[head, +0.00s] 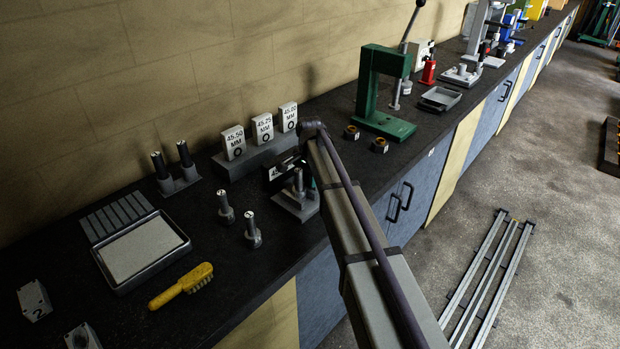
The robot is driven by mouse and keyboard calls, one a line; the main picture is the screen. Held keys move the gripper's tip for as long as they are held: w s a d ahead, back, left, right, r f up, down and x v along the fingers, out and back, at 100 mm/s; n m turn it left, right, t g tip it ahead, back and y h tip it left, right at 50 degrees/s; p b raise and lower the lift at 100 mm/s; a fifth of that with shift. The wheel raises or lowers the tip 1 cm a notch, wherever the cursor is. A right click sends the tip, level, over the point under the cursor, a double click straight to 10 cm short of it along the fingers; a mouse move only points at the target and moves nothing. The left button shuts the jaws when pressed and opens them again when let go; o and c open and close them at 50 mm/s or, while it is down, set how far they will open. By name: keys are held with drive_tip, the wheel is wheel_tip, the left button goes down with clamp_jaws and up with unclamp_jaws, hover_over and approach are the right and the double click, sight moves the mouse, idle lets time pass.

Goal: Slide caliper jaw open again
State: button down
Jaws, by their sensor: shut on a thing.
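A dark object with a pale, display-like marking (283,169) shows just left of my arm's far end, above a small grey stand (293,206) with an upright post. It may be the caliper, but it is too small and dark to make out its jaw or how far that is open. My arm reaches in from the lower right to the bench. My gripper is hidden behind the arm's far end, so its fingers and what they hold do not show.
Three white blocks marked in MM (262,130) stand on a grey base behind. Two dark pins (226,207) stand on the bench left of the stand. A grey tray (140,250) and yellow brush (181,286) lie front left. A green press (383,95) stands right.

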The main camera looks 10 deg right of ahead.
drive_tip(key=shift+w+d, duration=0.85)
drive_tip(key=shift+d, duration=0.3)
drive_tip(key=c, duration=0.8)
unclamp_jaws()
drive_tip(key=shift+d, duration=0.1)
drive_tip(key=shift+c, duration=0.2)
wheel_tip(320, 180, up, 11)
drive_tip(key=p, duration=1)
drive_tip(key=shift+p, duration=0.4)
drive_tip(key=shift+f, duration=0.1)
